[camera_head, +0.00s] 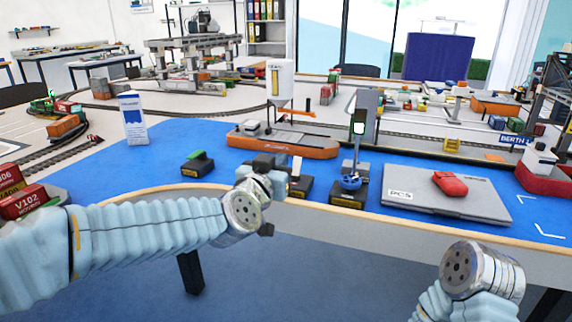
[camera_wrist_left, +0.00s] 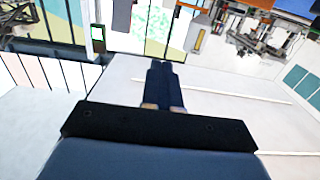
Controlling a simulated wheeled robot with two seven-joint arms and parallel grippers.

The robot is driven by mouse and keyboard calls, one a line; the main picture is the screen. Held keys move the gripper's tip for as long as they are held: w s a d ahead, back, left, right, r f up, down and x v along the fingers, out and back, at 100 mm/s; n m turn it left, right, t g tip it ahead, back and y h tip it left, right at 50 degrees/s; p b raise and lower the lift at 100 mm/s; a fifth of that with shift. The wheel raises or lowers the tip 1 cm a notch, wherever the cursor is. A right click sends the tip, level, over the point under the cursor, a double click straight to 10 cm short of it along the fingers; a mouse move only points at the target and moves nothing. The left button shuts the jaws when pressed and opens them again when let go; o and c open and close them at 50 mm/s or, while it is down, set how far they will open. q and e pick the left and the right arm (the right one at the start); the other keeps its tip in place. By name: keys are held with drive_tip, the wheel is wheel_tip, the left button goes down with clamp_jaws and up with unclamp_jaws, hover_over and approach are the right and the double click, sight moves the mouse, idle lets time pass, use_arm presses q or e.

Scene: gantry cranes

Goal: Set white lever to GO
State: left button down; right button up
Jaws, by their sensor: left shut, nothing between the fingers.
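The white lever (camera_head: 297,168) stands nearly upright on a small black base (camera_head: 300,187) near the front edge of the blue table. Any GO marking is too small to read. My left gripper (camera_head: 270,162) is just left of the lever, close to it. I cannot tell whether they touch. In the left wrist view its fingers (camera_wrist_left: 163,85) are together with nothing between them, and the lever does not show there. My right arm's wrist shows at the lower right of the head view, but its gripper does not show.
A black base with a green lever (camera_head: 197,163) stands to the left, and one with a blue knob (camera_head: 350,181) to the right. An orange barge (camera_head: 285,145) lies behind.

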use_arm(q)
drive_tip(key=shift+s+a+r, duration=0.2)
drive_tip(key=shift+s+r, duration=0.15)
drive_tip(key=shift+s, duration=0.25)
drive_tip(key=shift+s+a+r, duration=0.15)
drive_tip(key=shift+s+r, duration=0.15)
drive_tip(key=shift+s, duration=0.3)
drive_tip(key=f+g, duration=0.1)
drive_tip(key=f, duration=0.4)
drive_tip(key=w+f+g, duration=0.1)
drive_tip(key=f, duration=0.4)
drive_tip(key=w+a+f+g+y, duration=0.1)
drive_tip(key=f, duration=0.4)
drive_tip(key=shift+w+f, duration=0.1)
drive_tip(key=s+a+f+n+g, duration=0.1)
drive_tip(key=s+a+f+g, duration=0.15)
drive_tip(key=f, duration=0.85)
drive_tip(key=s+a+f+n+g, duration=0.1)
drive_tip(key=s+f+g, duration=0.15)
drive_tip(key=f, duration=0.75)
drive_tip(key=s+a+f+n+g, duration=0.2)
drive_tip(key=s+f+g, duration=0.6)
drive_tip(key=s+f, duration=1.3)
drive_tip(key=shift+s+a+f+n, duration=0.15)
drive_tip(key=shift+s+a+n, duration=0.25)
drive_tip(key=shift+s+n, duration=0.3)
